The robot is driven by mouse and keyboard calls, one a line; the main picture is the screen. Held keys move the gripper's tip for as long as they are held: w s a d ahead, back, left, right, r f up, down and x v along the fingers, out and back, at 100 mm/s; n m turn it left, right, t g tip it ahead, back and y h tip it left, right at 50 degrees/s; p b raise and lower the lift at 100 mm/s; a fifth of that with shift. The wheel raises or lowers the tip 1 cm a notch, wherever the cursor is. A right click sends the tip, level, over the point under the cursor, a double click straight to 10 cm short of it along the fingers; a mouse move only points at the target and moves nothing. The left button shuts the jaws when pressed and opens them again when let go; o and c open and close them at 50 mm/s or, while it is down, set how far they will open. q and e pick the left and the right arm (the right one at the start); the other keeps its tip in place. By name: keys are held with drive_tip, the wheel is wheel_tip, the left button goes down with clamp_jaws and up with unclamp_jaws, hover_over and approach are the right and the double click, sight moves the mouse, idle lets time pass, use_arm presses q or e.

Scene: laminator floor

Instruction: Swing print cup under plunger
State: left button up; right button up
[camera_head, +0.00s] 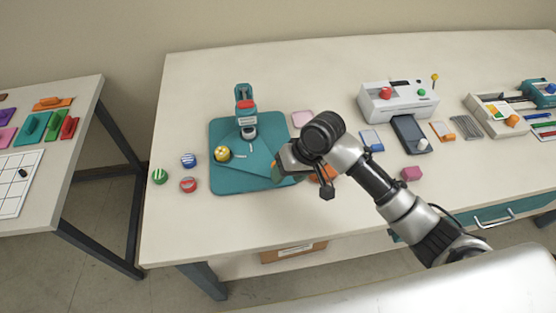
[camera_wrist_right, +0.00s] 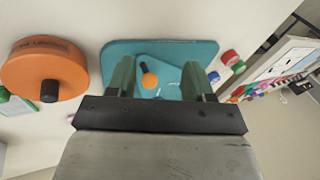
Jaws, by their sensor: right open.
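A teal press stands on a flat teal base (camera_head: 225,183) on the table. Its plunger head (camera_head: 246,112), with a red top and white body, is over the back of the base. A gold round knob (camera_head: 222,153) sits on the base, left of and in front of the plunger; a lighter teal plate lies beside it. I cannot make out the print cup clearly. My right gripper (camera_head: 286,172) is over the base's right edge, apart from the knob. In the right wrist view its jaws (camera_wrist_right: 158,82) are open and empty, with an orange knob (camera_wrist_right: 149,80) showing beyond them.
Striped round pieces (camera_head: 188,160) lie left of the base. A large orange disc (camera_wrist_right: 45,80) with a dark knob is beside my right gripper.

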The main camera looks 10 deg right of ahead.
drive_tip(key=w+d+r+m+g, duration=0.1)
drive_tip(key=w+d+r+m, duration=0.1)
drive_tip(key=w+r, duration=0.4)
drive_tip(key=p+x, duration=0.1)
drive_tip(key=x, duration=0.9)
drive_tip(key=shift+w+d+f, duration=0.1)
drive_tip(key=shift+d+f, duration=0.05)
clamp_jaws()
